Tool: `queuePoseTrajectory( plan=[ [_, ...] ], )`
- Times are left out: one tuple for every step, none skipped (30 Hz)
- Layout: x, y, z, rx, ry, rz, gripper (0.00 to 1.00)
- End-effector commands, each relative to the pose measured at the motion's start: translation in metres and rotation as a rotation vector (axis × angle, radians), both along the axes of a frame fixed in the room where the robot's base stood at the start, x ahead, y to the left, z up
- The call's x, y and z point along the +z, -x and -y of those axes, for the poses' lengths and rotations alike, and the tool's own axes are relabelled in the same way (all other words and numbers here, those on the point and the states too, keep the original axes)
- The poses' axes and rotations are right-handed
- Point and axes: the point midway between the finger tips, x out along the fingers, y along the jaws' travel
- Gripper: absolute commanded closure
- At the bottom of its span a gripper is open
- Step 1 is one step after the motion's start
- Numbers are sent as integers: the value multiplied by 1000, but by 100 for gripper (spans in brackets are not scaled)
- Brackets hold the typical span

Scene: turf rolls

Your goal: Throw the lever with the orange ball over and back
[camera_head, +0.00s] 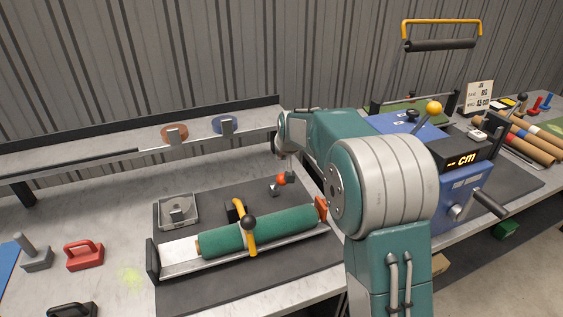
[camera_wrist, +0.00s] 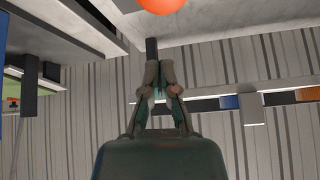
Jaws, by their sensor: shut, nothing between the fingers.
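The orange ball (camera_head: 281,179) sits on the lever behind the right end of the green roll (camera_head: 260,232), beside a small metal block. It also shows large, cut off by the top edge, in the wrist view (camera_wrist: 161,4). My gripper (camera_wrist: 158,68) is shut and empty, apart from the ball in that picture. In the head view my arm reaches left across the bench, with its end just above the ball. The fingertips cannot be made out there, and most of the lever's shaft is hidden or too small to tell.
A black knob on a yellow arm (camera_head: 249,222) stands over the green roll. A blue machine (camera_head: 458,190) with a yellow ball (camera_head: 433,107) stands right. A rail (camera_head: 150,148) with brown and blue discs runs behind. A red handled block (camera_head: 84,255) lies front left.

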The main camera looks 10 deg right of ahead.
Motion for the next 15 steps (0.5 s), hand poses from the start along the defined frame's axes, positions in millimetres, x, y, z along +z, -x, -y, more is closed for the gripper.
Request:
queuePoseTrajectory(
  plan=[
    [4, 5, 1, 0, 0, 1, 100],
    [6, 8, 1, 0, 0, 2, 100],
    [9, 12, 2, 0, 0, 3, 100],
    [11, 15, 2, 0, 0, 3, 100],
    [13, 18, 2, 0, 0, 4, 100],
    [15, 21, 3, 0, 0, 4, 100],
    [17, 24, 3, 0, 0, 4, 100],
    [19, 27, 4, 0, 0, 4, 100],
    [22, 32, 4, 0, 0, 4, 100],
    [25, 36, 5, 0, 0, 5, 100],
    [27, 40, 5, 0, 0, 5, 100],
    [30, 45, 6, 0, 0, 5, 100],
    [34, 50, 6, 0, 0, 6, 100],
    [36, 54, 7, 0, 0, 5, 100],
    [40, 59, 7, 0, 0, 7, 100]
  ],
)
